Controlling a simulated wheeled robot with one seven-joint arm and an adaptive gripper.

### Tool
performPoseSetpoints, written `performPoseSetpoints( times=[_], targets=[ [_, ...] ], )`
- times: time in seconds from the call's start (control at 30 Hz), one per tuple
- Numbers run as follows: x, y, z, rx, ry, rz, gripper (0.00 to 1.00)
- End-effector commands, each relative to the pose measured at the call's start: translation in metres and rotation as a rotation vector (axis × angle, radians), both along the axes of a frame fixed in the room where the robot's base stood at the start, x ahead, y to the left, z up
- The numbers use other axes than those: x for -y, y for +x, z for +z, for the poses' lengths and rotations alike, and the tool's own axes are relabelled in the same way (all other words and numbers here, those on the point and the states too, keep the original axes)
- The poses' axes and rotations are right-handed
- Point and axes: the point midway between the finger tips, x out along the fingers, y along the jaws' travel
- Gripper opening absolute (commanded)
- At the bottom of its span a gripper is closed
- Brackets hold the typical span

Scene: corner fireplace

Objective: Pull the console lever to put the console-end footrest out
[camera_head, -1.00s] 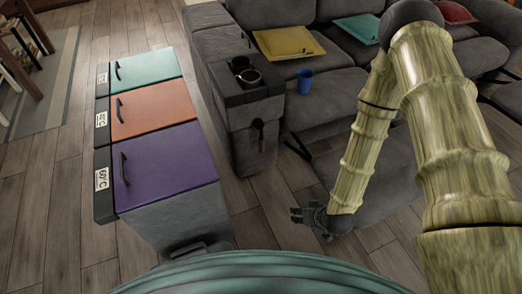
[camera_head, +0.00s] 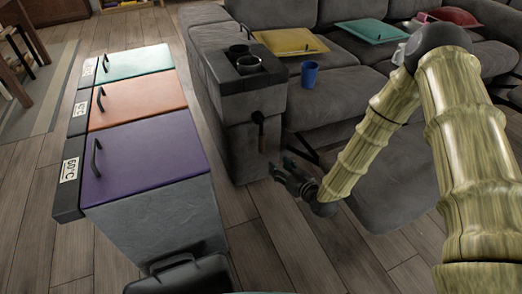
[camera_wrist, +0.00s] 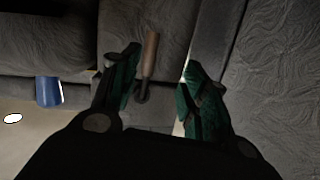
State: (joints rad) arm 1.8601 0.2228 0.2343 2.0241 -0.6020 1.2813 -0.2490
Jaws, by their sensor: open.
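The console lever (camera_head: 261,133) has a brown handle and sits on the front face of the grey console (camera_head: 250,95) at the near end of the sofa. It also shows in the wrist view, where the lever (camera_wrist: 150,56) appears between the fingers, closer to the left one; I cannot tell whether it is touched. My gripper (camera_head: 279,166) is open and empty, below and slightly right of the lever in the head view. Its green-padded fingers (camera_wrist: 160,66) are apart in the wrist view. The front below the console-end seat (camera_head: 320,120) is partly hidden by my arm.
A three-lid cabinet, with its purple lid (camera_head: 143,155) nearest, stands left of the console. A dark pedal (camera_head: 180,275) juts out at its foot. Wood floor (camera_head: 255,235) is clear between cabinet and arm.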

Motion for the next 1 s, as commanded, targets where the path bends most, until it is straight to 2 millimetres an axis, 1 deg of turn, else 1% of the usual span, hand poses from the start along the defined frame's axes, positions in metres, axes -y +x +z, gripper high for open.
performPoseSetpoints(
  times=[0.03, 0.2, 0.4, 0.67, 0.77, 1.0],
  targets=[
    [-0.002, 0.009, -0.010, 0.037, 0.009, 0.004, 0.45],
    [-0.007, 0.032, -0.005, 0.148, 0.036, 0.020, 0.45],
    [-0.009, 0.047, 0.002, 0.227, 0.053, 0.029, 0.45],
    [-0.015, 0.058, 0.005, 0.250, 0.059, 0.033, 0.45],
    [-0.022, 0.068, 0.005, 0.251, 0.058, 0.033, 0.45],
    [-0.043, 0.100, 0.003, 0.250, 0.058, 0.033, 0.45]
  ],
)
